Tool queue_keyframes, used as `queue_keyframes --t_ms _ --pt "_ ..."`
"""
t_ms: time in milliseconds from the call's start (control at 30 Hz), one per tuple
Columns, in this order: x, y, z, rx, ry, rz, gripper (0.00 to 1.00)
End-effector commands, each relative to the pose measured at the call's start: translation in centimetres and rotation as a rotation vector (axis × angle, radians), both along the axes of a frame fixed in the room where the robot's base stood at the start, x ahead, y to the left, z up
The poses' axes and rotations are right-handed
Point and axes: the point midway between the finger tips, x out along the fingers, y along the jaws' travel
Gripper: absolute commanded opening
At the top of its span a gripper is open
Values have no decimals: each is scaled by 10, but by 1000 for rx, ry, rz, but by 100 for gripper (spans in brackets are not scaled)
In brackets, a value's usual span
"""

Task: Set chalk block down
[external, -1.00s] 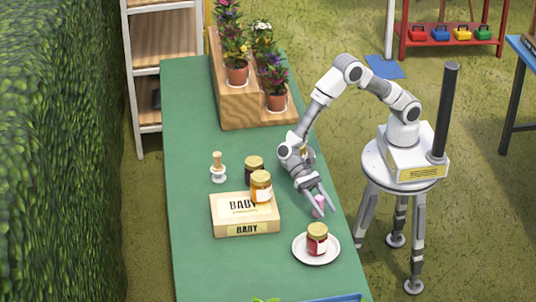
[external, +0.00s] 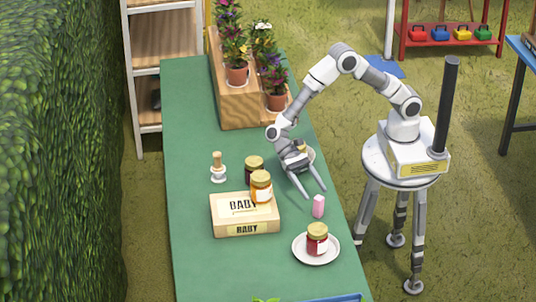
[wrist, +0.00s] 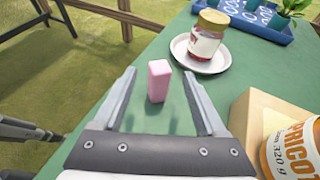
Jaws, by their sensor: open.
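The chalk block is a small pink upright block (external: 318,206) on the green table, near its right edge. It also shows in the wrist view (wrist: 158,80), standing on the table just beyond and between my fingertips. My gripper (external: 312,194) is open and empty, its fingers pointing at the block from behind it. In the wrist view my gripper (wrist: 167,85) has its two fingers spread wide, with a gap on each side of the block. The fingers do not appear to touch it.
A white plate (external: 300,255) with a red jar (external: 317,240) stands in front of the block. A box marked BABY (external: 245,228) and jars (external: 261,188) stand to the left. Potted flowers (external: 237,74) are on a wooden stand at the back. The table's (external: 190,120) left side is clear.

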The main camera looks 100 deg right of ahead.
Motion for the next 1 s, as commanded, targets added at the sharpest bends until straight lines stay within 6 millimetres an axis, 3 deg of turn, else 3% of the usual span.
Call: queue_keyframes --t_ms 233,633,767,1000 --pt "15 -33 16 1 1 -1 74" --pt "15 -42 21 -8 -18 8 74" --pt "6 -53 39 -48 -109 40 74" --pt "-31 -100 85 -197 -415 166 74"
